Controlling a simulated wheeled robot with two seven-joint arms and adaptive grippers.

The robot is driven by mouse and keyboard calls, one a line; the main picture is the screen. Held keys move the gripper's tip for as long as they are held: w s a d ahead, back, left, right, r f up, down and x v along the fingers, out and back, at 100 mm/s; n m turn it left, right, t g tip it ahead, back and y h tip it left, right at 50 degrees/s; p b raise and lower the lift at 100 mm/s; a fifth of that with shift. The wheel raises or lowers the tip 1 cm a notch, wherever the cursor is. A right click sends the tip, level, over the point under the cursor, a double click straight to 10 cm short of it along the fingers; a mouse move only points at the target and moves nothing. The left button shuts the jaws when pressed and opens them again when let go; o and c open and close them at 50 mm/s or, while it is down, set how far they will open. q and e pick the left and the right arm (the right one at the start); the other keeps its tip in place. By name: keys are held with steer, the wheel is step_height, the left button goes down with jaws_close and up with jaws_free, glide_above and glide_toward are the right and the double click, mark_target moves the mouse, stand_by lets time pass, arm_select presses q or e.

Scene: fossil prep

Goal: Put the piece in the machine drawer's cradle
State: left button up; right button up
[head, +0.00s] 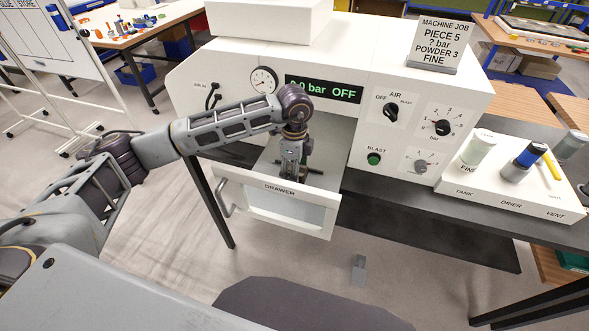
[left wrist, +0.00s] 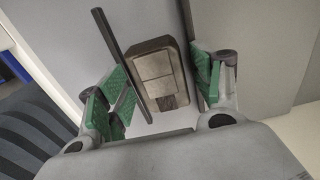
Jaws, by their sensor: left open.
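The machine drawer (head: 262,207) is pulled out below the display in the head view. My left gripper (head: 291,174) reaches down into it. In the left wrist view my left gripper (left wrist: 161,86) is open, with green finger pads on both sides of the piece (left wrist: 157,68). The piece is a brown-grey block with a lighter, panelled top face. It lies between two dark bars of the cradle (left wrist: 119,58) on the pale drawer floor. The pads appear apart from the piece. In the head view the gripper and arm hide the piece. My right gripper is in neither view.
The machine (head: 330,65) reads 0.0 bar OFF. A job card (head: 441,43) on top reads piece 5, powder 3, fine. A white rack (head: 512,178) with bottles stands to the right. A grey pedal-like object (head: 358,270) is on the floor before the drawer.

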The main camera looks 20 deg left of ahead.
arm_select(q)
steer(key=shift+r, duration=0.1)
steer(key=shift+r, duration=0.2)
step_height(320, 180, up, 12)
steer(key=b, duration=0.2)
steer(key=shift+f+b, duration=0.15)
steer(key=shift+b, duration=0.25)
stand_by(1.3)
